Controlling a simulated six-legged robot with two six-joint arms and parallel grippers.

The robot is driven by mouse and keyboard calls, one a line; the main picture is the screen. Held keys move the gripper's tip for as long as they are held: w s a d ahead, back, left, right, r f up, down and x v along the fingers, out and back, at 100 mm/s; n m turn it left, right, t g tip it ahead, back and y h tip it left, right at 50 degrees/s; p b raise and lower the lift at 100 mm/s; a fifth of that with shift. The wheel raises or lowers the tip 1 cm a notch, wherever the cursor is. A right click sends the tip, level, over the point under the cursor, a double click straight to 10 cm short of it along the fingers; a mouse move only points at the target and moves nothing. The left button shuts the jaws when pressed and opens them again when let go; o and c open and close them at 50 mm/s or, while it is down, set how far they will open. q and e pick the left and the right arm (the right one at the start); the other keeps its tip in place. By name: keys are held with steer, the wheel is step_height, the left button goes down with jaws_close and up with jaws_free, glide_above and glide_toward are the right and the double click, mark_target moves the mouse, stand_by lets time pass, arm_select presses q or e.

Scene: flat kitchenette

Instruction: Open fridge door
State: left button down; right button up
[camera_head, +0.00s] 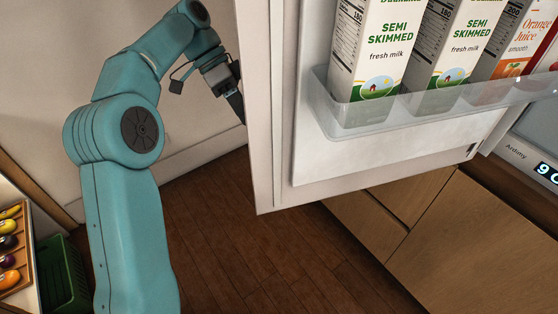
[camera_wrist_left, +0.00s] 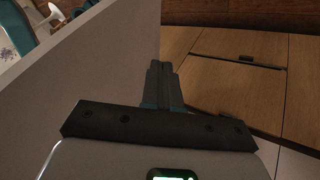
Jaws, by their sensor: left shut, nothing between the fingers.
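The fridge door (camera_head: 264,110) stands swung open in the head view, its inner side facing me. Its clear shelf (camera_head: 390,112) holds milk cartons (camera_head: 372,50) and juice cartons (camera_head: 505,45). My left gripper (camera_head: 238,108) is at the left of the door's edge, its fingertips close to the door; I cannot tell if they touch. In the left wrist view the left gripper (camera_wrist_left: 160,80) is shut and empty, with the pale door panel (camera_wrist_left: 70,80) beside it on the left. My right gripper is not in view.
Wooden cabinets (camera_head: 425,220) stand right of and behind the door, also seen in the wrist view (camera_wrist_left: 235,75). A green crate (camera_head: 62,272) and a tray of fruit and vegetables (camera_head: 12,248) are at lower left. Brown floor (camera_head: 225,245) is clear below the door.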

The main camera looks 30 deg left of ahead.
mark_target(267, 159)
arm_select(q)
steer(key=shift+m, duration=0.4)
steer(key=s+d+f+b, duration=0.1)
steer(key=d+f, duration=0.1)
steer(key=d, duration=0.1)
steer(key=s+d+f, duration=0.1)
steer(key=d+f, duration=0.1)
steer(key=s+d+f+b, duration=0.1)
steer(key=s+d, duration=0.1)
steer(key=d, duration=0.1)
steer(key=shift+d+f+b, duration=0.3)
steer(key=shift+d+f, duration=0.05)
steer(key=shift+f, duration=0.05)
steer(key=shift+s, duration=0.2)
